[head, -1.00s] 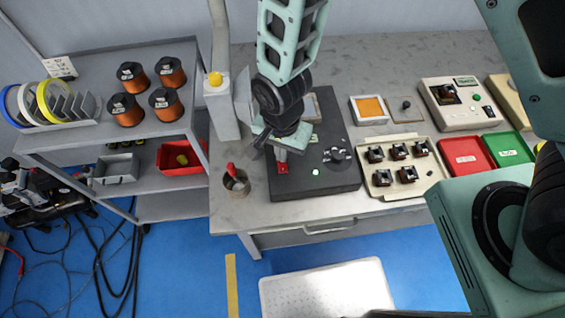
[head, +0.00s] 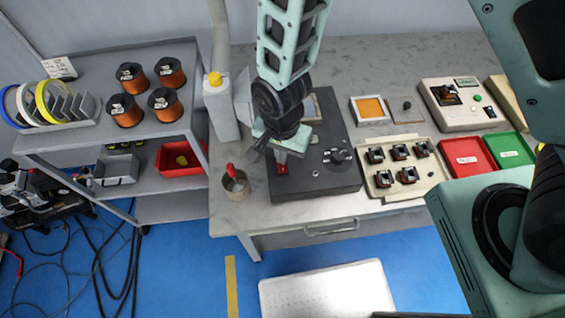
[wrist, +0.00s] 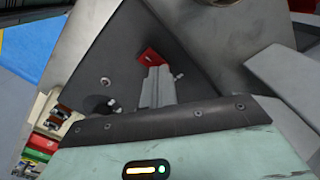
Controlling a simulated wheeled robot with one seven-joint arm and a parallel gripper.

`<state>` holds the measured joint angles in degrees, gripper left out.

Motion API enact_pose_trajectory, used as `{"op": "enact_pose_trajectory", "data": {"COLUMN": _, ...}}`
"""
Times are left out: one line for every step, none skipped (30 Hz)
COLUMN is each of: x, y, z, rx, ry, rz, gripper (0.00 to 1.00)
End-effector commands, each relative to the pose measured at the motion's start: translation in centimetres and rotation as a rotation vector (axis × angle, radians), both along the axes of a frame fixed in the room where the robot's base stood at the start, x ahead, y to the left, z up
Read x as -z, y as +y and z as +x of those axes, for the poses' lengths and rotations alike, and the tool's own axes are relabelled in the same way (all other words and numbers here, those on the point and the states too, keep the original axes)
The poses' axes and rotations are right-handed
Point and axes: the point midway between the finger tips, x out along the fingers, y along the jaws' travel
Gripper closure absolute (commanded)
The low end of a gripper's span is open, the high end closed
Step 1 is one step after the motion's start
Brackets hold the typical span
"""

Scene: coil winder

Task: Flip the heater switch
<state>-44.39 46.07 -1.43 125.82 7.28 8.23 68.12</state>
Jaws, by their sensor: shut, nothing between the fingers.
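The black machine base (head: 335,182) stands on the grey bench. The heater switch, a red part (head: 282,169), is at its left front. It also shows in the wrist view (wrist: 148,56) as a red square, partly hidden behind my fingertips. My gripper (head: 281,156) is shut and empty, pointing down right at the red part; I cannot tell whether it touches. My gripper's fingers also show in the wrist view (wrist: 157,78). A small round lamp (head: 316,173) right of the switch is unlit; it shows grey in the wrist view (wrist: 105,81).
A metal cup (head: 236,186) with a red-handled tool stands left of the base. A white bottle (head: 219,110) with a yellow cap stands behind it. A cream tray (head: 381,190) holding several black parts sits close on the right. Red (head: 463,160) and green (head: 508,151) trays lie farther right.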

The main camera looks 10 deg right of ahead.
Motion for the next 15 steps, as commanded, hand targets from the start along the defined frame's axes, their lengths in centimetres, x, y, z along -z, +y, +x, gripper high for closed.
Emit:
{"op": "enact_pose_trajectory", "data": {"x": -0.6, "y": 0.0, "z": 0.0, "rx": 0.0, "ry": -0.001, "rz": 0.001, "gripper": 1.0}}
{"op": "enact_pose_trajectory", "data": {"x": -0.8, "y": 0.0, "z": 0.0, "rx": 0.0, "ry": -0.001, "rz": 0.001, "gripper": 1.0}}
{"op": "enact_pose_trajectory", "data": {"x": -1.2, "y": 0.0, "z": 0.0, "rx": 0.0, "ry": -0.001, "rz": 0.001, "gripper": 1.0}}
{"op": "enact_pose_trajectory", "data": {"x": -1.4, "y": 0.0, "z": 0.0, "rx": 0.0, "ry": -0.001, "rz": 0.0, "gripper": 1.0}}
{"op": "enact_pose_trajectory", "data": {"x": -1.7, "y": 0.0, "z": 0.0, "rx": 0.001, "ry": -0.001, "rz": 0.0, "gripper": 1.0}}
{"op": "enact_pose_trajectory", "data": {"x": -2.0, "y": 0.0, "z": 0.0, "rx": 0.001, "ry": -0.001, "rz": 0.001, "gripper": 1.0}}
{"op": "enact_pose_trajectory", "data": {"x": -2.2, "y": 0.0, "z": 0.0, "rx": 0.001, "ry": -0.001, "rz": 0.001, "gripper": 1.0}}
{"op": "enact_pose_trajectory", "data": {"x": -2.4, "y": 0.0, "z": 0.0, "rx": 0.001, "ry": -0.001, "rz": 0.001, "gripper": 1.0}}
{"op": "enact_pose_trajectory", "data": {"x": -2.7, "y": 0.0, "z": 0.0, "rx": 0.001, "ry": -0.001, "rz": 0.001, "gripper": 1.0}}
{"op": "enact_pose_trajectory", "data": {"x": -3.0, "y": 0.0, "z": 0.0, "rx": 0.001, "ry": -0.001, "rz": 0.001, "gripper": 1.0}}
{"op": "enact_pose_trajectory", "data": {"x": -3.2, "y": 0.0, "z": 0.0, "rx": 0.001, "ry": -0.001, "rz": 0.001, "gripper": 1.0}}
{"op": "enact_pose_trajectory", "data": {"x": -3.5, "y": 0.0, "z": 0.0, "rx": 0.001, "ry": -0.001, "rz": 0.001, "gripper": 1.0}}
{"op": "enact_pose_trajectory", "data": {"x": -3.7, "y": 0.0, "z": 0.0, "rx": 0.001, "ry": -0.001, "rz": 0.001, "gripper": 1.0}}
{"op": "enact_pose_trajectory", "data": {"x": -4.0, "y": 0.0, "z": 0.0, "rx": 0.001, "ry": -0.001, "rz": 0.001, "gripper": 1.0}}
{"op": "enact_pose_trajectory", "data": {"x": -4.3, "y": 0.0, "z": 0.0, "rx": 0.0, "ry": -0.001, "rz": 0.001, "gripper": 1.0}}
